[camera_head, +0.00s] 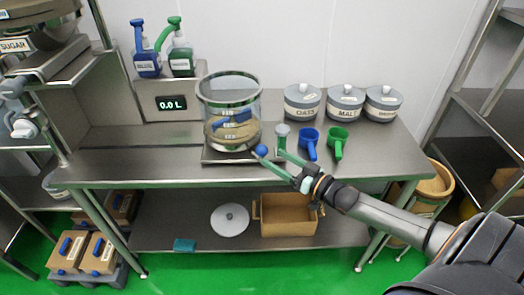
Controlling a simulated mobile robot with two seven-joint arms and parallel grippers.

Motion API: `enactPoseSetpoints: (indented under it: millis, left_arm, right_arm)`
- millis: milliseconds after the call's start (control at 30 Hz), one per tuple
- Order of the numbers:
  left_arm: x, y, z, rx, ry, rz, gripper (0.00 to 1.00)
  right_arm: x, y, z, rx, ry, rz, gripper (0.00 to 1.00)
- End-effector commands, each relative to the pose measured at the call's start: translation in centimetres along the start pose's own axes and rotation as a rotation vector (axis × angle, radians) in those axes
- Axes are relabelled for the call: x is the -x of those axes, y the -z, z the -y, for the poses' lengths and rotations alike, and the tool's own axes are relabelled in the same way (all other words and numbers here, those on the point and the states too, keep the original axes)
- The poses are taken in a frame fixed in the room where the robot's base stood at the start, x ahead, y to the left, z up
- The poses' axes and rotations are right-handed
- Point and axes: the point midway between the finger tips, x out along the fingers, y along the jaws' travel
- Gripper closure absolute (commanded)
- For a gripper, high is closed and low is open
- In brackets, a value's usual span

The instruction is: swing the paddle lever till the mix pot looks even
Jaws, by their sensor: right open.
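The mix pot (219,92) is a clear cylinder standing on a low metal base on the bench. Inside it are uneven brown and pale bands and a blue paddle part (232,118). A blue ball knob (261,150), seemingly the lever's end, shows at the pot's lower right. My right gripper (279,152) is open, its green fingers pointing at the pot. One fingertip is close to the blue knob; I cannot tell whether they touch. The other is by a small grey-topped piece (283,131). The left gripper is not in view.
Two pump bottles (180,60) and a "0.0 L" display (171,103) are left. A tan bin (287,229) sits on the lower shelf. The bench's front left is clear.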

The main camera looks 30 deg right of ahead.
Motion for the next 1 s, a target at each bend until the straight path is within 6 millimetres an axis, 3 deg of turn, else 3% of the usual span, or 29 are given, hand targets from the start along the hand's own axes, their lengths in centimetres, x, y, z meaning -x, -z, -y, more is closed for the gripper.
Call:
enactPoseSetpoints:
  millis: [200, 400, 867, 1000]
  left_arm:
    - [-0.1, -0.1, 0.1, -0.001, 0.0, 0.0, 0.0]
    - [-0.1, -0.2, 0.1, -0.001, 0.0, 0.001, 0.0]
    - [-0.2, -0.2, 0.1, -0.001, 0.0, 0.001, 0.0]
    - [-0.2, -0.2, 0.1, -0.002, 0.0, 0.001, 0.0]
  right_arm:
    - [-3.3, 0.1, 0.0, 0.0, 0.001, -0.003, 0.24]
    - [-5.3, 0.0, 0.0, -0.001, 0.0, -0.001, 0.24]
    - [-6.1, 0.0, 0.0, 0.0, 0.0, 0.001, 0.24]
    - [-6.1, 0.0, 0.0, 0.0, 0.0, 0.001, 0.39]
